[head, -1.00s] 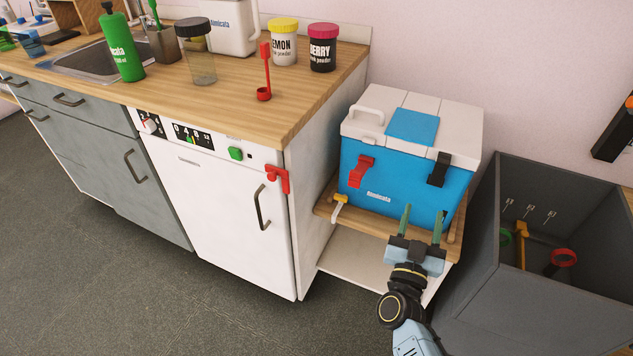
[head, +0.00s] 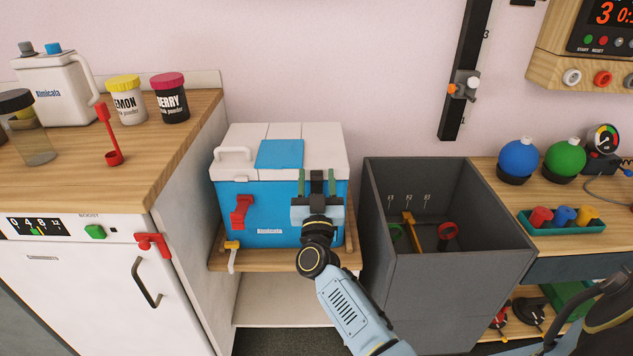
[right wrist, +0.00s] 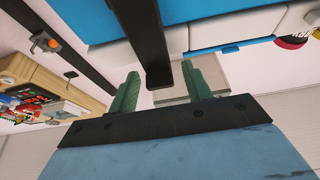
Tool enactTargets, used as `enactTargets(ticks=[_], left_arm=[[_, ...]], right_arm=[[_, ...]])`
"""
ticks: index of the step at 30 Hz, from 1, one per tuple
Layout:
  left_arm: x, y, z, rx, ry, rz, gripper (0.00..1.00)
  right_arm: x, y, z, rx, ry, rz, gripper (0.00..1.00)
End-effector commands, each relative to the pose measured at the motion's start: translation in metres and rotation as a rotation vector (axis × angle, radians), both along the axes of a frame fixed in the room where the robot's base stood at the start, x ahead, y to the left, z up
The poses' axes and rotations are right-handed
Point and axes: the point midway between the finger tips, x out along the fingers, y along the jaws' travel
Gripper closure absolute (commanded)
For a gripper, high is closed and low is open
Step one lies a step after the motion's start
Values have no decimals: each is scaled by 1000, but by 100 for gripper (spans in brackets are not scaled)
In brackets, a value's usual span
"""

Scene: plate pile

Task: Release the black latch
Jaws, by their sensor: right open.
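The blue and white cooler (head: 278,236) stands on a wooden shelf. The black latch (head: 317,181) is on the right part of its front and a red latch (head: 241,212) is on the left part. My right gripper (head: 317,174) is open in front of the black latch, with one green finger on each side of it. In the right wrist view the black latch (right wrist: 150,45) reaches down between the two green fingers (right wrist: 160,88). Whether a finger touches it I cannot tell. The gripper body hides the latch's lower end in the head view. My left gripper is out of view.
A dark grey open bin (head: 420,300) stands close to the right of the cooler. The counter (head: 185,135) with jars and a red scoop (head: 114,157) is on the left. A yellow-and-white hook (head: 232,256) sits at the shelf's front left edge.

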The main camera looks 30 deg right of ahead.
Motion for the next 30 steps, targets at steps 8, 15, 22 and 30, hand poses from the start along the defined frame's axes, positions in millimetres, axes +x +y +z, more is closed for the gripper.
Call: enactTargets(ticks=[8,15,22,30], left_arm=[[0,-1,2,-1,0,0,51],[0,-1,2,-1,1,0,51],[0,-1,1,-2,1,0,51],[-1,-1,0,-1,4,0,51]], right_arm=[[3,-2,1,0,0,0,51],[2,-1,1,0,0,0,76],[2,-1,1,0,0,0,100],[0,-4,0,-5,-6,-6,100]])
